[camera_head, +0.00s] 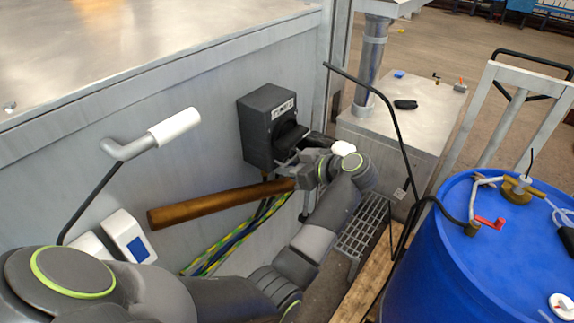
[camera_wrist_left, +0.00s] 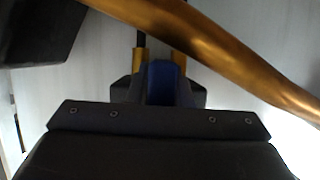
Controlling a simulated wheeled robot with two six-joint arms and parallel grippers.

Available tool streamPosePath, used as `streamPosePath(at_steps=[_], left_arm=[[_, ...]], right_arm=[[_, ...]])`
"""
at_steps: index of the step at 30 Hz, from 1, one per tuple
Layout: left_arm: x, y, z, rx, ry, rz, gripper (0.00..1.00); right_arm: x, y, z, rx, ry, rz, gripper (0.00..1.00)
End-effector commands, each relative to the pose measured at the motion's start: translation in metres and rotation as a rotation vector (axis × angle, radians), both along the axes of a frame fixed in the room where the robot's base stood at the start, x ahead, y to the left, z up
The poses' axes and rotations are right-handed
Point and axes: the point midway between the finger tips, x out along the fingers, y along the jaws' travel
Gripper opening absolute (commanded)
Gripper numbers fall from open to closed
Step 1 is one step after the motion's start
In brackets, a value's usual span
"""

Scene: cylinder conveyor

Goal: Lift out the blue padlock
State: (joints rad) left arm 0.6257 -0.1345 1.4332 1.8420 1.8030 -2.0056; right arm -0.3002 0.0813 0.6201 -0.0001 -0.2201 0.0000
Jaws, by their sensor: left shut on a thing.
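My left gripper (camera_head: 296,168) is at the metal wall, just below the black box (camera_head: 266,128) with an open front. In the left wrist view my left gripper (camera_wrist_left: 163,88) is shut on a blue body (camera_wrist_left: 164,82), which looks like the blue padlock. Its dark fingers press on both sides of it. The padlock's shackle cannot be made out, and in the head view the padlock is hidden by the gripper. I cannot tell whether it is clear of its mount. My right gripper is not in view.
A brown pipe (camera_head: 215,204) runs just below the gripper and crosses close above the fingers in the wrist view (camera_wrist_left: 215,42). Green, yellow and blue cables (camera_head: 228,243) hang beneath. A blue drum (camera_head: 500,255) and a grey cabinet (camera_head: 380,140) stand to the right.

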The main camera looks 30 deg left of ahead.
Motion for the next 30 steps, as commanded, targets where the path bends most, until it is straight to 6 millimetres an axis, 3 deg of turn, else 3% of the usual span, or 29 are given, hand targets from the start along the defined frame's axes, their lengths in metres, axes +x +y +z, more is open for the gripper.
streamPosePath(at_steps=[1, 30], left_arm=[[0.005, -0.001, 0.019, 0.021, -0.035, -0.006, 0.00], [-0.002, -0.042, 0.012, 0.013, -0.023, -0.005, 0.00]], right_arm=[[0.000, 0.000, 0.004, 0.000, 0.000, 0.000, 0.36], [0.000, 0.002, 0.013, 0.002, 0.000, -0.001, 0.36]])
